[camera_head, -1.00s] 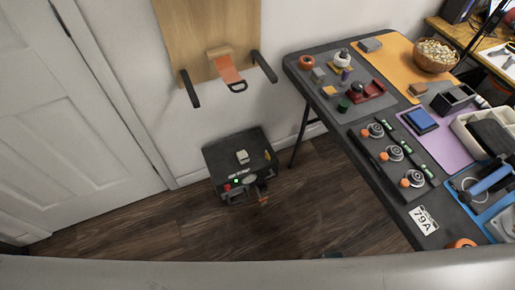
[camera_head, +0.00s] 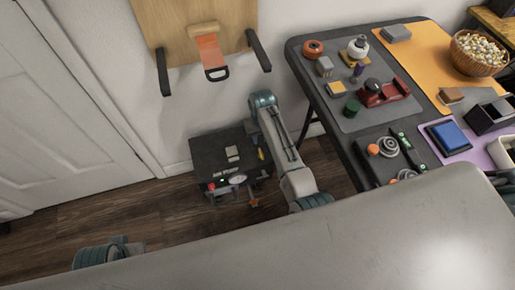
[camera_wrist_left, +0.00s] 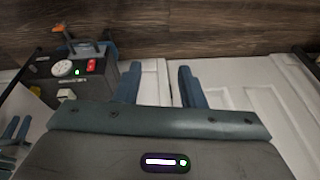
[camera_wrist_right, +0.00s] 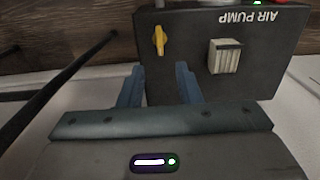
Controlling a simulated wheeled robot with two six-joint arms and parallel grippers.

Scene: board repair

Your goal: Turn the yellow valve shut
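The yellow valve (camera_wrist_right: 159,40) is a small lever on the black air pump box (camera_wrist_right: 275,60), seen upside down in the right wrist view. Its lever stands upright in that picture. In the head view the valve (camera_head: 261,154) is a small yellow mark near the right edge of the pump's top (camera_head: 208,155). My right gripper (camera_wrist_right: 160,86) is open and empty, with its fingers a little short of the valve and apart from it. My left gripper (camera_wrist_left: 158,86) is open and empty, away from the pump, which shows at the upper left of its view.
The pump has a pale block (camera_wrist_right: 225,56) on top and a red button (camera_head: 211,186) and gauge (camera_head: 238,179) in front. It stands on the floor by the wall. The table (camera_head: 330,105) with parts is at right. A wooden panel (camera_head: 180,40) hangs above.

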